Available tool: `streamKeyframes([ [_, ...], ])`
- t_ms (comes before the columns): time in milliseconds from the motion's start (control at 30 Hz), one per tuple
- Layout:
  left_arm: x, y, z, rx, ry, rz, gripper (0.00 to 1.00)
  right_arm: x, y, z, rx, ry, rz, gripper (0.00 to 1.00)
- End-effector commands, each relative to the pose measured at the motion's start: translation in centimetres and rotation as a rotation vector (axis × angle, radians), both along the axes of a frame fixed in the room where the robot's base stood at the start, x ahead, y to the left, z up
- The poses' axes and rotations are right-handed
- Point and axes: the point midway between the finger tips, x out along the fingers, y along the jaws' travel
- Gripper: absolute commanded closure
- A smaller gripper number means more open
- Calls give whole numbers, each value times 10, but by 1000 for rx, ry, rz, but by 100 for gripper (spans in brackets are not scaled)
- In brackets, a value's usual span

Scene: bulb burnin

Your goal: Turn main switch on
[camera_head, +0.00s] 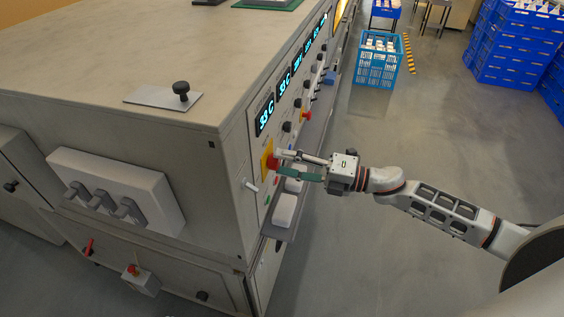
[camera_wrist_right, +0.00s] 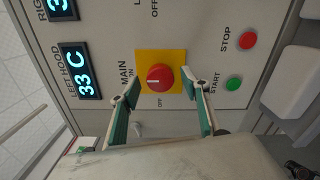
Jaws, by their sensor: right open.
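The main switch is a red round knob (camera_wrist_right: 160,77) on a yellow square plate (camera_wrist_right: 144,58) in the machine's front panel. In the right wrist view it carries a pale mark, with the words MAIN, ON and OFF printed beside it. In the head view the knob (camera_head: 273,162) shows at the near end of the panel. My right gripper (camera_wrist_right: 160,92) is open, its green-padded fingers on either side of the knob. I cannot tell whether they touch it. It also shows in the head view (camera_head: 280,164), reaching in from the right. My left gripper is not in view.
A green START button (camera_wrist_right: 234,83) and a red STOP button (camera_wrist_right: 249,40) sit close by on the panel. A lit display (camera_wrist_right: 76,70) reads 33 C. A ledge (camera_head: 297,187) runs below the panel. A blue crate (camera_head: 377,62) stands on the floor farther back.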

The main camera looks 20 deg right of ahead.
Motion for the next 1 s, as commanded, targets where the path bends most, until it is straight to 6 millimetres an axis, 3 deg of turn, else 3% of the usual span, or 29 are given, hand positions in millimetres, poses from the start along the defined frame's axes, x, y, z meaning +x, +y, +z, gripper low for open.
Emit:
streamKeyframes([
  [300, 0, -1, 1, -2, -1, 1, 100, -36, -52, -2, -2, 6, -2, 54],
  [500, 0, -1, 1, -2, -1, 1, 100, -52, -77, -1, -2, 2, -2, 54],
  [1000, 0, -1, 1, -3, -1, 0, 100, -60, -89, 0, 0, -1, -1, 54],
])
